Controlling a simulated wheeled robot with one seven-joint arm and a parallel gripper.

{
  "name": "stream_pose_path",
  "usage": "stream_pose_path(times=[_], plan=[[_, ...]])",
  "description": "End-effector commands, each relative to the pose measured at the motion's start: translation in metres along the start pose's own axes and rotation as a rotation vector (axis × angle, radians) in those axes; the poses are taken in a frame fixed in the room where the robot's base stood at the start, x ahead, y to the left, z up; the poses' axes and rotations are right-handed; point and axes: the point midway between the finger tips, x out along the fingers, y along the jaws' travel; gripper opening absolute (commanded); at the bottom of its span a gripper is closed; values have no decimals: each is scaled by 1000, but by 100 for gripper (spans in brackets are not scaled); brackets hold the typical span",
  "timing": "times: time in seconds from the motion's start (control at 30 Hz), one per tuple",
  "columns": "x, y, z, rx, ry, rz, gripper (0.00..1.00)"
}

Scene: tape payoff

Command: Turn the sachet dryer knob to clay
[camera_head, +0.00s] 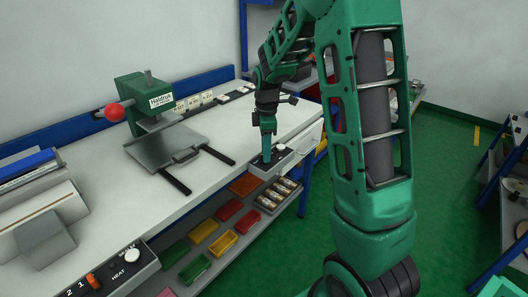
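A small control box (256,169) with a dark top sits at the front edge of the white bench. A white round knob (281,148) shows on its right part. My gripper (266,158) points straight down over the middle of this box, just left of the white knob. Its fingertips are at or very near the dark top. They are too small to tell whether they are apart, or whether they hold anything. Part of the panel is hidden behind them. I cannot read any clay mark, nor tell for sure that this box is the sachet dryer.
A second box, marked HEAT (118,273), has a white knob (132,256) and an orange switch (93,281) at lower left. A green press (150,101) with a red ball handle stands on the bench (200,165). Coloured bins (222,244) lie on a shelf below. Green floor is open at right.

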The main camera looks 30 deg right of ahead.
Motion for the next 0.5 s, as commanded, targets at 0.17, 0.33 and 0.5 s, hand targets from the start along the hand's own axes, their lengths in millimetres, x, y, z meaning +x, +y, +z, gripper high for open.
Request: stream_pose_path(times=[0.17,0.33,0.5], plan=[[0,-1,0,-1,0,-3,27],[-9,-1,-1,-1,1,-2,27],[-38,0,-1,-1,1,1,27]])
